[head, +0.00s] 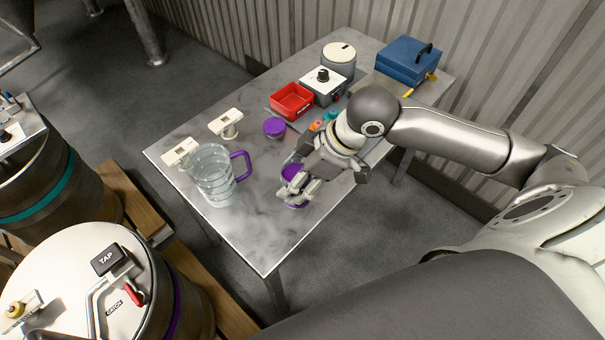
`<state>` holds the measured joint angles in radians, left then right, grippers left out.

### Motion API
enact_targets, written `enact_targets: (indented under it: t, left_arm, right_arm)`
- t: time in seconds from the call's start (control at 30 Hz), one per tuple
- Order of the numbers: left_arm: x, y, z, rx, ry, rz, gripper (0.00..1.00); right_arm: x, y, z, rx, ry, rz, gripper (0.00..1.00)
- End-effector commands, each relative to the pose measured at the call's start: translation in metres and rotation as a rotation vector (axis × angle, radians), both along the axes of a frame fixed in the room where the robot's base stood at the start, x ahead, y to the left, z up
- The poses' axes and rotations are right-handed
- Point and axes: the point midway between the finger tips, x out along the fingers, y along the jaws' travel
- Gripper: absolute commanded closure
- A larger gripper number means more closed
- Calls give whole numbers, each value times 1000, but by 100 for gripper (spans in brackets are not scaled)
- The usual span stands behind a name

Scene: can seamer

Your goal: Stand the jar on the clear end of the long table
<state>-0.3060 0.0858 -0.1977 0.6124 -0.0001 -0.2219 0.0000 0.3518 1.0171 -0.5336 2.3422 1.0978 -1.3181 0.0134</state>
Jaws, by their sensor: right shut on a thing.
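My right gripper (297,188) is over the near right part of the long grey table (262,240). It is shut on a purple thing, most likely the jar (291,172), with purple showing above and below the fingers. The fingers hide much of it, and I cannot tell whether its base touches the tabletop. The table's near corner, in front of the gripper, is bare. My left gripper is not in view.
A clear jug (212,178) with a purple handle stands left of the gripper. A purple tub (275,127), red tray (291,101), white device (323,86), round pot (339,59) and blue case (405,59) stand farther back. Drums (85,270) stand at left.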

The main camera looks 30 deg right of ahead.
Motion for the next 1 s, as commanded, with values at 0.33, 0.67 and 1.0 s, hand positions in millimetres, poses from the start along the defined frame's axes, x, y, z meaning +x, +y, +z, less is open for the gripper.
enact_targets:
  t: [0.33, 0.67, 1.0]
  left_arm:
    - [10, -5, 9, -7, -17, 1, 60]
    - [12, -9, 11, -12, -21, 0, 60]
    - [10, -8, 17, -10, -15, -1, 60]
  right_arm:
    - [64, -41, -32, 2, 2, -9, 86]
    - [95, -61, -80, 2, 0, -6, 86]
    - [101, -66, -111, 0, 2, -5, 86]
